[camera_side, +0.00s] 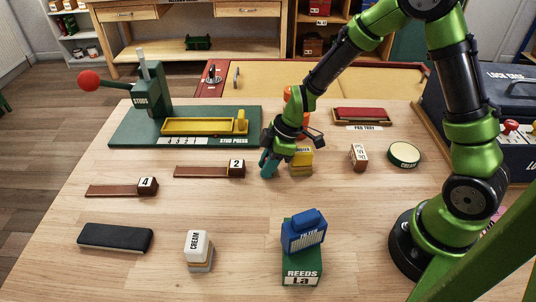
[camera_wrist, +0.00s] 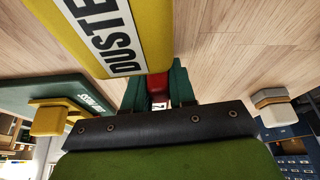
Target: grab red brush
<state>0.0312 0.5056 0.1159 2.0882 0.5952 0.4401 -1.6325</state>
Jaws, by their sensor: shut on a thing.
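My gripper (camera_side: 268,164) is low over the middle of the table, just left of the yellow duster block (camera_side: 301,162). In the wrist view, its green fingers (camera_wrist: 157,92) are shut on a red piece, which I take to be the red brush (camera_wrist: 157,84). A small white label shows near it. Most of the brush is hidden by the fingers, and I cannot make it out in the side view. The yellow duster block also fills the upper left of the wrist view (camera_wrist: 112,35), close beside the fingers.
A brown piece marked 2 (camera_side: 208,171) lies left of my gripper, another marked 4 (camera_side: 120,190) farther left. The green stud press (camera_side: 185,140) stands behind. A blue filter block on the reeds box (camera_side: 302,262) is in front. The table between is clear.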

